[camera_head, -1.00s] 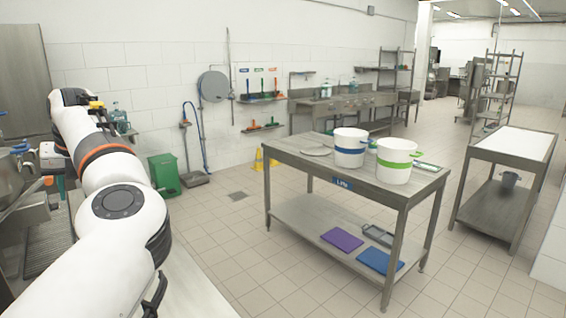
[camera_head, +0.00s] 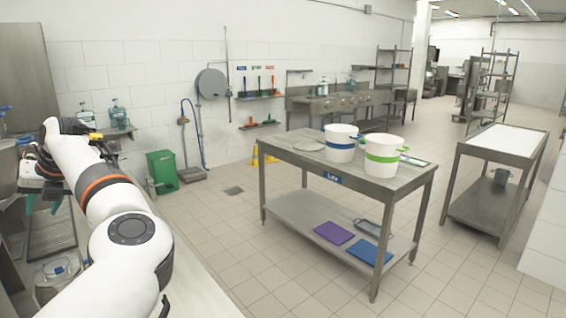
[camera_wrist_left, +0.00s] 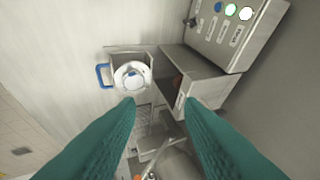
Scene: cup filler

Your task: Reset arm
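My left arm reaches in from the lower left of the head view. My left gripper (camera_head: 43,200) points down at the left edge with its teal fingers apart. In the left wrist view the two teal fingers (camera_wrist_left: 160,108) are spread wide with nothing held between them. Beyond them is a metal machine (camera_wrist_left: 205,80) with a panel of round buttons (camera_wrist_left: 230,10). A white round-topped container with a blue handle (camera_wrist_left: 130,75) sits in a recess there, apart from the fingers. My right gripper is not in view.
A steel table (camera_head: 285,150) carries two white buckets, one blue-banded (camera_head: 341,150) and one green-banded (camera_head: 383,164). A clear container (camera_head: 58,272) stands near my left arm. A green bin (camera_head: 162,172) stands by the wall. The tiled floor between is open.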

